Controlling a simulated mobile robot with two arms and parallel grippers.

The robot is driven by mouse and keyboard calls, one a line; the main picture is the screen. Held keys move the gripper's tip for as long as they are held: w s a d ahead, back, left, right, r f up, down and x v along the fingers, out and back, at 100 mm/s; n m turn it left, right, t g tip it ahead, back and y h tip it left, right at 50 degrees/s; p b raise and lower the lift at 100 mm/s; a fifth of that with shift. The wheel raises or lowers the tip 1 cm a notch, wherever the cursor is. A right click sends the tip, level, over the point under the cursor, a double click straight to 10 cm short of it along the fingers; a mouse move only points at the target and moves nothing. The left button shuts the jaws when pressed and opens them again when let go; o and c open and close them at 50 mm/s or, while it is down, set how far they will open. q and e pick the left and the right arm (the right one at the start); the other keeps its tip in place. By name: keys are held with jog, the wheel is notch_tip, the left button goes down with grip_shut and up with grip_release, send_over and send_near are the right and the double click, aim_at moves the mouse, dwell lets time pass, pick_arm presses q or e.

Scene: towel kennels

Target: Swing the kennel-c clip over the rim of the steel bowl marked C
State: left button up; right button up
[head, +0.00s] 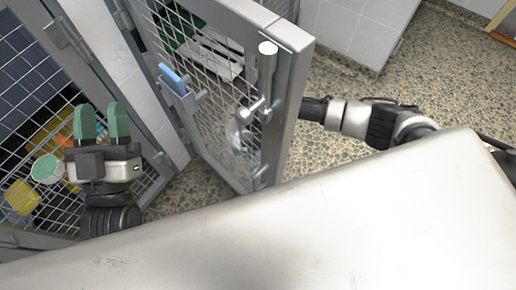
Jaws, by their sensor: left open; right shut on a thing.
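My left gripper (101,121) is open and empty, its two green fingertips pointing up, at the left in front of the kennel opening. My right arm comes in from the right and passes behind the door's edge post. Its gripper is mostly hidden there; a pale shape (238,132) behind the mesh may be part of it, and its fingers cannot be made out. I make out no steel bowl and no letter C.
The grey-framed mesh door (288,115) stands open between my arms, with a latch bolt (268,63) on its post. Inside the left kennel are a yellow item (22,197) and other coloured items. A pale surface (330,235) fills the foreground. Speckled floor (455,90) is clear at right.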

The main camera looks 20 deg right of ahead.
jog(key=o, duration=0.9)
jog(key=shift+w+r, duration=0.2)
jog(key=shift+r, duration=0.35)
pick_arm(q)
notch_tip(320, 180, down, 9)
jog(key=w+a+g+y+p, duration=0.1)
jog(key=g+y+p, duration=0.1)
jog(key=g, duration=0.6)
jog(key=shift+a+y+p, duration=0.2)
jog(key=shift+y+p, duration=0.2)
jog(key=shift+p, duration=0.2)
pick_arm(e)
jog(key=shift+v, duration=4.85)
